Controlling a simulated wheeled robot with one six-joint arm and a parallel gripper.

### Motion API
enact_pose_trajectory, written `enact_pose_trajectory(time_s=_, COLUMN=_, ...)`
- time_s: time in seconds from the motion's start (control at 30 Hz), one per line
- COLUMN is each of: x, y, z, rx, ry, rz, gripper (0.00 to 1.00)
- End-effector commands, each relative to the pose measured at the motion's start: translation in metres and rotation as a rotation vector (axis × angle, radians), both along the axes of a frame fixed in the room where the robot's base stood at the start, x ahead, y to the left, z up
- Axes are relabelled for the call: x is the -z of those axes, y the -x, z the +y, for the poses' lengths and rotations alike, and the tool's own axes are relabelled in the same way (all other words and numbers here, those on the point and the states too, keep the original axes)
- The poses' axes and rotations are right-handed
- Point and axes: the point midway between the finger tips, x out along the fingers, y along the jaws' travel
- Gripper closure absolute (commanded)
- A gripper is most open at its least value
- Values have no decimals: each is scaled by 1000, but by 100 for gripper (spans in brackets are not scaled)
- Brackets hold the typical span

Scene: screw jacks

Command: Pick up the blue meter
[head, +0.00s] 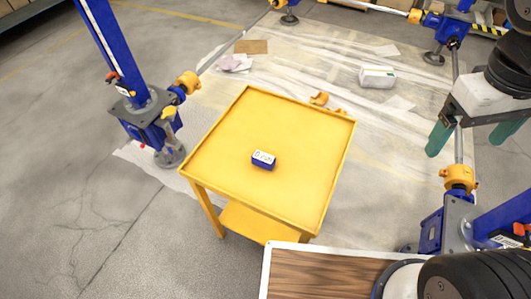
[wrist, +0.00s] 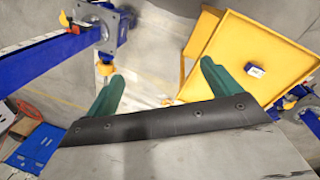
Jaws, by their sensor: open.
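The blue meter (head: 263,160) is a small blue box with a white top face. It sits alone near the middle of the yellow cart top (head: 230,140). In the wrist view the meter (wrist: 255,71) is small and to the right, on the cart top (wrist: 235,35). My gripper (head: 474,145) has green fingers and is at the right of the head view, well apart from the meter. In the wrist view its two fingers (wrist: 161,80) are spread wide with nothing between them.
Blue screw jacks stand at the left (head: 152,125) and at the lower right (head: 450,220). The cart top has a raised rim and is otherwise clear.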

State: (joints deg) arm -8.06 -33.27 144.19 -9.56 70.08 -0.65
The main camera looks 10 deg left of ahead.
Motion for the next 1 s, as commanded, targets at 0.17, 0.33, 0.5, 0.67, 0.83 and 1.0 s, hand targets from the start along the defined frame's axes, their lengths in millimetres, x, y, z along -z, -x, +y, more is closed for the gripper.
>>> enact_pose_trajectory(time_s=0.17, x=26, y=-47, z=20, rx=-309, ry=228, rz=139, gripper=11)
enact_pose_trajectory(time_s=0.33, x=56, y=-91, z=56, rx=-620, ry=454, rz=227, gripper=11)
enact_pose_trajectory(time_s=0.5, x=96, y=-127, z=112, rx=-947, ry=681, rz=284, gripper=11)
enact_pose_trajectory(time_s=0.67, x=144, y=-145, z=179, rx=-1271, ry=898, rz=312, gripper=11)
enact_pose_trajectory(time_s=0.83, x=209, y=-141, z=257, rx=-1620, ry=1125, rz=313, gripper=11)
enact_pose_trajectory(time_s=1.0, x=271, y=-117, z=320, rx=-1915, ry=1312, rz=294, gripper=11)
